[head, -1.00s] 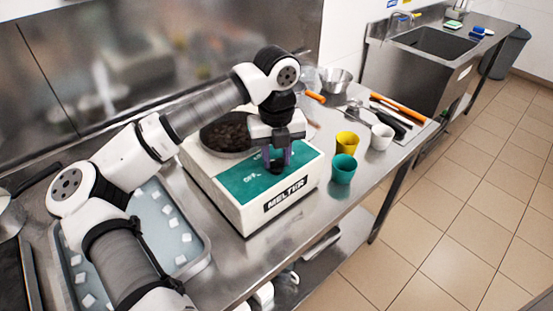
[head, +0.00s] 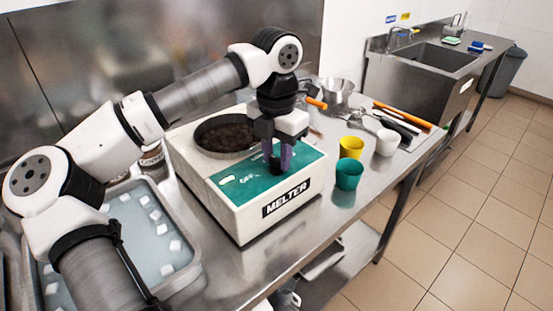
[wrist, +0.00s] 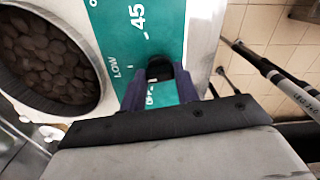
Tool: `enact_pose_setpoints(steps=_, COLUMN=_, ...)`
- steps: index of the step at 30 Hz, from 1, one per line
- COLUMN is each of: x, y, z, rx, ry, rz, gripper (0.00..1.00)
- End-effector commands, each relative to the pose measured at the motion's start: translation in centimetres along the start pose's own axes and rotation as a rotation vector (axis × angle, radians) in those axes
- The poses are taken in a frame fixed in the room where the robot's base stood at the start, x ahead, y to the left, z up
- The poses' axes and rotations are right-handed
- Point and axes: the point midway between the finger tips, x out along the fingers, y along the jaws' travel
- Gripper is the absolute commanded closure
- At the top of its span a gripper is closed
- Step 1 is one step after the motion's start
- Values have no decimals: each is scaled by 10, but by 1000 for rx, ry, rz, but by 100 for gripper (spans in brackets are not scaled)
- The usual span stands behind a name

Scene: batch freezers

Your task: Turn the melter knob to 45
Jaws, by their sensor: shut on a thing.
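The melter (head: 225,203) is a white box with a green top panel (head: 236,184) and a round pot of dark brown pieces (head: 225,137). My gripper (head: 278,160) points down over the panel, its purple fingers shut on the dark melter knob (head: 275,170). In the wrist view my gripper (wrist: 160,88) has a finger on each side of the knob (wrist: 160,67). The marks "45" (wrist: 138,22) and "LOW" (wrist: 117,69) show beyond the fingers. Another mark between the fingers is partly covered. The knob's pointer is hidden, so its setting cannot be read.
A yellow cup (head: 351,147), a teal cup (head: 348,174) and a white cup (head: 387,142) stand right of the melter. A tray with white cubes (head: 190,240) lies to its left. A steel bowl (head: 337,92) and utensils are behind the cups.

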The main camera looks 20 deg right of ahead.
Motion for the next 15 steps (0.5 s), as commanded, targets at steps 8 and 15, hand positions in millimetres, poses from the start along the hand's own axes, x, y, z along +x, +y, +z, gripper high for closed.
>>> enact_pose_setpoints(steps=8, x=-1, y=0, z=1, rx=262, ry=-5, rz=2, gripper=92)
enact_pose_setpoints(steps=15, x=-1, y=0, z=1, rx=490, ry=-5, rz=2, gripper=92)
